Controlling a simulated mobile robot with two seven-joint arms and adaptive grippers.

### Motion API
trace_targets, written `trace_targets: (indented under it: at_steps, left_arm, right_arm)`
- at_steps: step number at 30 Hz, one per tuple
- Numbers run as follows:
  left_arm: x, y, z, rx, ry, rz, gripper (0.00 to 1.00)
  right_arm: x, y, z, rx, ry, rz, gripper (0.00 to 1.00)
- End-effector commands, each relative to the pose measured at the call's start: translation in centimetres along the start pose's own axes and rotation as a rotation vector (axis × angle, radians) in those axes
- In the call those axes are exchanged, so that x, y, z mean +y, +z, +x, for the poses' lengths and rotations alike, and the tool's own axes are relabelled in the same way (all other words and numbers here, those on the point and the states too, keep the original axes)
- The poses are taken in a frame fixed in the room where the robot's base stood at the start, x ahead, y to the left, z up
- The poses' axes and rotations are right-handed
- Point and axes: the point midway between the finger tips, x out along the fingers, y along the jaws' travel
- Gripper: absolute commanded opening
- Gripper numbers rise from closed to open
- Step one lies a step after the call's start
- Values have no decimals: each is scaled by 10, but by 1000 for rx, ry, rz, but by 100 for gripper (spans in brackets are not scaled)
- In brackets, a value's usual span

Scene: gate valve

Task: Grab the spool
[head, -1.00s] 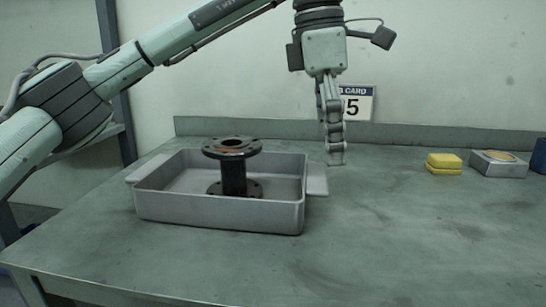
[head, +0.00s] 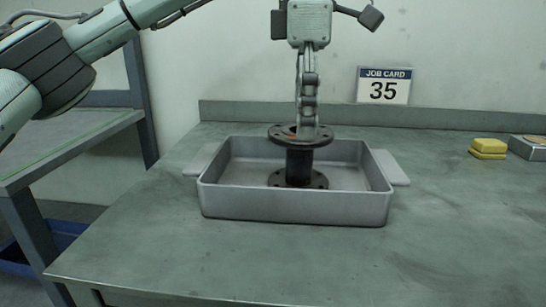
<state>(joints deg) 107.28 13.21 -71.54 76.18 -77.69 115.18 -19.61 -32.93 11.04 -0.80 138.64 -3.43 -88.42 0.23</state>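The spool (head: 299,163) is a dark metal piece with a round, bolt-holed flange at each end. My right gripper is not in view.
The tray has a flat handle at each side and sits on a grey-green bench (head: 430,240). Yellow blocks (head: 489,148) and a grey box (head: 528,148) lie at the right. A job card (head: 384,86) reading 35 is behind.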

Motion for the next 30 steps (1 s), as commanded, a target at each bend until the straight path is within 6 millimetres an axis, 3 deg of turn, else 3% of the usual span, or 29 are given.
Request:
trace_targets:
  at_steps: [5,21,30]
  left_arm:
    - [0,0,7,1,-1,1,100]
    - [-6,-2,74,0,-1,0,100]
    - [-6,-1,78,0,0,0,100]
  right_arm:
    - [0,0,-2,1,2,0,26]
    - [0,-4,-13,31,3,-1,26]
    - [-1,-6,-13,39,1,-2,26]
